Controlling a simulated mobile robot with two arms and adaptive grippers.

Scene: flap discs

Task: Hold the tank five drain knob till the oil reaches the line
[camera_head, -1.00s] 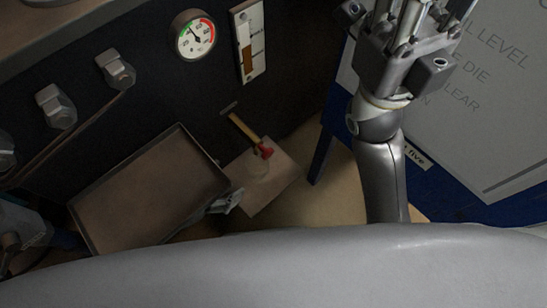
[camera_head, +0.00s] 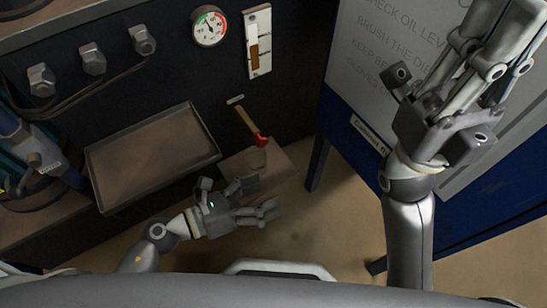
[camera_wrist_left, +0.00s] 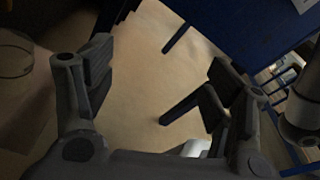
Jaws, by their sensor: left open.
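My left gripper (camera_head: 260,196) is open and empty, below and in front of the vessel, apart from the red end. Its spread fingers show in the left wrist view (camera_wrist_left: 155,80). My right gripper (camera_head: 497,45) is raised at upper right; its fingertips are unclear.
A brown metal tray (camera_head: 152,155) juts out left of the drain. A round dial (camera_head: 209,27) and several grey knobs (camera_head: 93,60) sit on the machine front. A blue stand (camera_head: 350,145) with a printed board (camera_head: 375,60) is at right. Floor (camera_head: 320,230) between is clear.

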